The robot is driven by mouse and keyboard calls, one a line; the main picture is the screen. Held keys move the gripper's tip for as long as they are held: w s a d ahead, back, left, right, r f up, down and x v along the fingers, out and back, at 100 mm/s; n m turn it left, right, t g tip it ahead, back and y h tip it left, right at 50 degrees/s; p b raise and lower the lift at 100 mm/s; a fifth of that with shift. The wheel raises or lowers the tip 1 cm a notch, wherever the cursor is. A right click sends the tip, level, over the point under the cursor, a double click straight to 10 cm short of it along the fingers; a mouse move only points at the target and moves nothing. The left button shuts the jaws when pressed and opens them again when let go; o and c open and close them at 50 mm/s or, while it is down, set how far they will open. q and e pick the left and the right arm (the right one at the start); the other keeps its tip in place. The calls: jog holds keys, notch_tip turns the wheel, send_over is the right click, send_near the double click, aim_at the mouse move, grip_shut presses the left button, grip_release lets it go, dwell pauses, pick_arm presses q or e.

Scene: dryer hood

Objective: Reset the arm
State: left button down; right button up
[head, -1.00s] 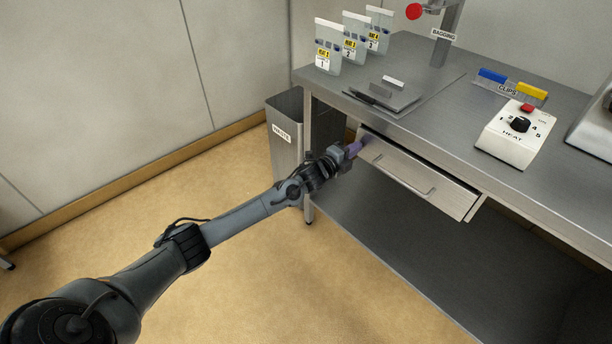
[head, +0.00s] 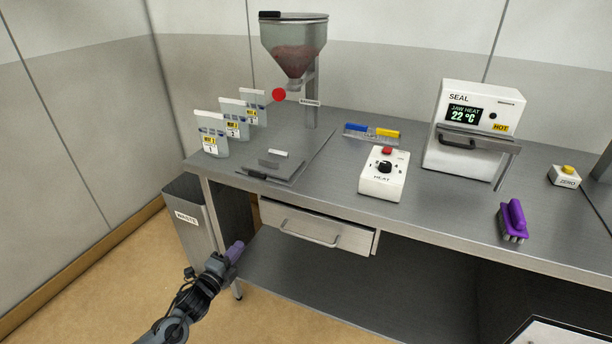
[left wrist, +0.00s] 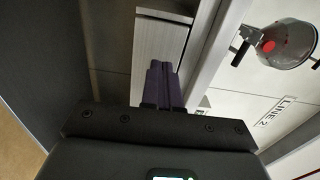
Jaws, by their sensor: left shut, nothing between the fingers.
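My left gripper (head: 235,250) has purple fingers and is low in the head view, in front of the bench's left end and left of the drawer. It is shut and empty. In the left wrist view its purple fingers (left wrist: 161,80) lie together, with the drawer front (left wrist: 162,45) beyond them. The grey drawer (head: 312,228) stands a little out from under the bench top in the head view. A gap shows between the fingers and the drawer in the head view. My right gripper is not in view.
The metal bench (head: 330,160) carries three pouches, a hopper (head: 293,50), the heat control box (head: 383,173), the sealer (head: 465,130) and a purple brush (head: 513,220). A waste bin (head: 190,215) stands left of the bench. The floor at the front left is clear.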

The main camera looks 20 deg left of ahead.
pick_arm(q)
jog(key=s+d+f+n+g+p, duration=0.1)
jog(key=s+d+f+p, duration=0.3)
jog(key=s, duration=0.1)
jog(key=s+d+r+n+g+p, duration=0.3)
jog(key=s+d+n+g+p, duration=0.35)
jog(key=s+d, duration=0.85)
jog(key=s+d+r+n+g+p, duration=0.1)
jog(key=s+r+n+g, duration=0.3)
jog(key=s, duration=0.4)
jog(key=s+d+r+n+g+p, duration=0.1)
jog(key=s+r+n+g+p, duration=0.15)
jog(key=s+n, duration=0.35)
notch_tip(320, 180, up, 39)
jog(key=m+p, duration=0.1)
jog(key=p, duration=3.6)
jog(key=shift+s+f, duration=0.15)
jog(key=shift+s, duration=0.25)
jog(key=shift+m, duration=0.25)
